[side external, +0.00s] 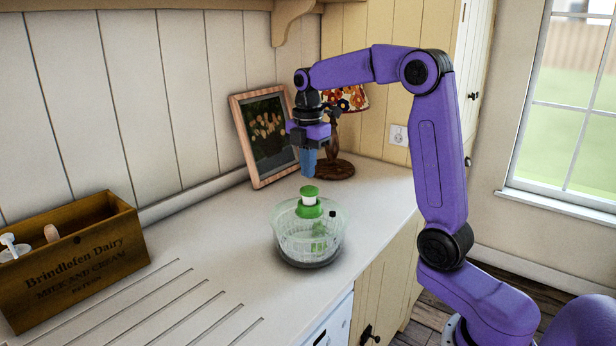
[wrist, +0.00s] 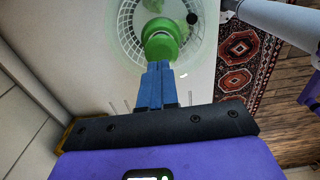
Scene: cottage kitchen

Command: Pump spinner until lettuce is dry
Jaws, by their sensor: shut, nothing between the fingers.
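The salad spinner (side external: 290,245) stands on the counter, a clear bowl with a dark base. Its green and white pump knob (side external: 309,198) stands up from the lid. Some green lettuce shows through the clear wall. In the wrist view the spinner's basket (wrist: 128,42) and the green knob (wrist: 160,42) appear at the top, with lettuce (wrist: 153,5) inside. My gripper (side external: 309,176) has blue fingers, pointing down, shut and empty. It hangs just above the knob with a small gap in the side view. In the wrist view the fingertips (wrist: 158,68) overlap the knob's near edge.
A wooden dairy crate (side external: 85,262) with utensils stands at the left. A framed picture (side external: 262,165) leans on the wall, and a lamp (side external: 345,98) with a wooden base stands behind my gripper. The counter (side external: 215,235) is clear around the spinner; its front edge is close.

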